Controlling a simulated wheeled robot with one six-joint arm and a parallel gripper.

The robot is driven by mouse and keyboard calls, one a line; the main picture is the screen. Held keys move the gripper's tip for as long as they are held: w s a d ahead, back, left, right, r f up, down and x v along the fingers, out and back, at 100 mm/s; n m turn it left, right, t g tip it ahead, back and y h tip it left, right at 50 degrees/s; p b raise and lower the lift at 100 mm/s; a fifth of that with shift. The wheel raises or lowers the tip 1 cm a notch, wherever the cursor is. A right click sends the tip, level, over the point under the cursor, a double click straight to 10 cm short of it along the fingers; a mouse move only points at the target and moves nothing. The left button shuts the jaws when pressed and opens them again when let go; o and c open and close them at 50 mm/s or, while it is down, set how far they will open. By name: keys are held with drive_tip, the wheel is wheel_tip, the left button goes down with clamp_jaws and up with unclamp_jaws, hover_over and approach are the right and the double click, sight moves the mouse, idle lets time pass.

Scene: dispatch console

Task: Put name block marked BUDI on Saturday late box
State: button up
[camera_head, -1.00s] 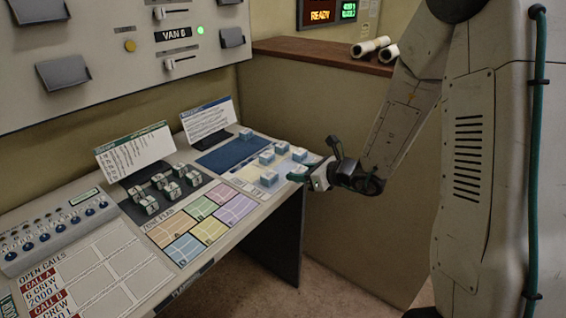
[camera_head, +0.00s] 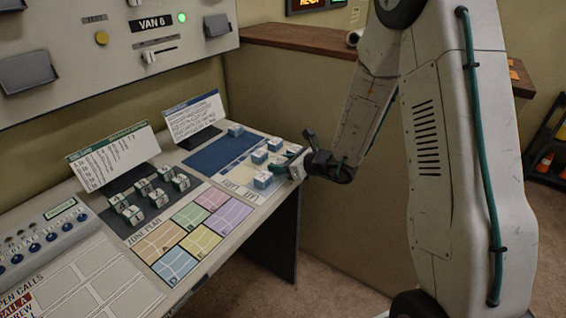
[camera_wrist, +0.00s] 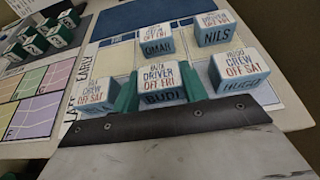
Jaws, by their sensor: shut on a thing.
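The BUDI block (camera_wrist: 165,98), white above and blue below, sits between the two green fingers of my gripper (camera_wrist: 160,94) in the wrist view. The gripper is shut on it. Its top reads "DRIVER OFF FRI". In the head view my gripper (camera_head: 288,171) is at the board's right front edge, by several blocks.
OMAR (camera_wrist: 157,48) and NILS (camera_wrist: 216,38) are behind BUDI, and HUGO (camera_wrist: 240,84) is close on its right. Another block (camera_wrist: 93,108), marked OFF SAT, is close on its left. The zone plan (camera_head: 190,238) and dark blocks (camera_head: 160,190) lie to the left.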

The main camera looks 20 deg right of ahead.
drive_tip(key=o, duration=1)
drive_tip(key=shift+d+f, duration=0.1)
